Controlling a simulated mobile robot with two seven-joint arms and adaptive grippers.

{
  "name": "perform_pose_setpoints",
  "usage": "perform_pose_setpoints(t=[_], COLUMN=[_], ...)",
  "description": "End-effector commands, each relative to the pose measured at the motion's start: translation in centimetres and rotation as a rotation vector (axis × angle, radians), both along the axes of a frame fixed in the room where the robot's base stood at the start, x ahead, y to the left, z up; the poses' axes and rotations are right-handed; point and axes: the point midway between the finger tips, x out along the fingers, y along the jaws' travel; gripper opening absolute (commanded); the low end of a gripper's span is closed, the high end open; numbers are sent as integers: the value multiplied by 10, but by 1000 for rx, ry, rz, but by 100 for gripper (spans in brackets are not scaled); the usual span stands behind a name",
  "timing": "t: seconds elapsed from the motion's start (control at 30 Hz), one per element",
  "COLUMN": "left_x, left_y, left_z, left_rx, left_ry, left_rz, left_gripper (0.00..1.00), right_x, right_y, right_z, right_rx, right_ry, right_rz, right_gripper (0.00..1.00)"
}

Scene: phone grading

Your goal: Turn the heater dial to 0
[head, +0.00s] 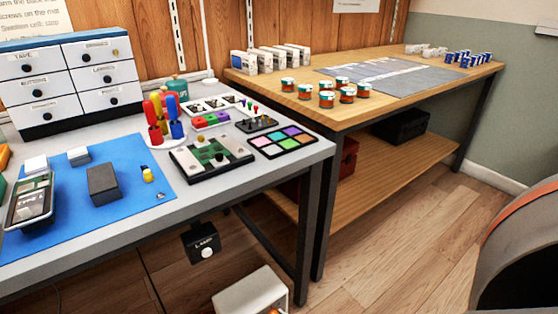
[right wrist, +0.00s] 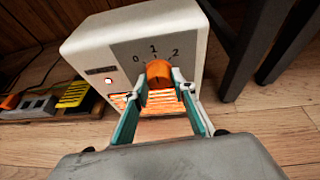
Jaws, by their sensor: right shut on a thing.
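The heater (right wrist: 100,48) is a white box standing on the wooden floor. Its grey face carries an orange dial (right wrist: 158,71) with the marks 0, 1 and 2 around it. The grille (right wrist: 165,103) below the dial glows orange. My right gripper (right wrist: 161,86) has its two fingers on either side of the dial, shut on it. I cannot tell clearly which mark the dial points at. In the head view the heater's white top (head: 250,290) shows at the bottom edge, below the grey table. My left gripper is in neither view.
A dark table leg (right wrist: 248,55) stands close to the heater's right side. A power strip (right wrist: 35,106) with a yellow plug (right wrist: 75,94) lies on the floor at left. In the head view, a black lamp switch box (head: 203,244) hangs under the grey table (head: 255,178).

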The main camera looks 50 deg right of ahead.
Motion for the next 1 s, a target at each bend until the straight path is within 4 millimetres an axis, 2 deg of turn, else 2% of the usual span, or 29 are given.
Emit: perform_pose_setpoints(t=[0.27, 0.6, 1.0], left_x=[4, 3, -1], left_y=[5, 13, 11], left_z=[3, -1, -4], left_rx=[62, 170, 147], left_ry=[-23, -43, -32], left_rz=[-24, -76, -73], left_gripper=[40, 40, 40], right_x=[3, 2, 0], right_y=[1, 3, 4], right_z=[3, 2, -1], right_rx=[-108, -382, -660], right_ry=[22, 90, 159], right_rz=[-2, -2, 0], right_gripper=[4, 4, 4])
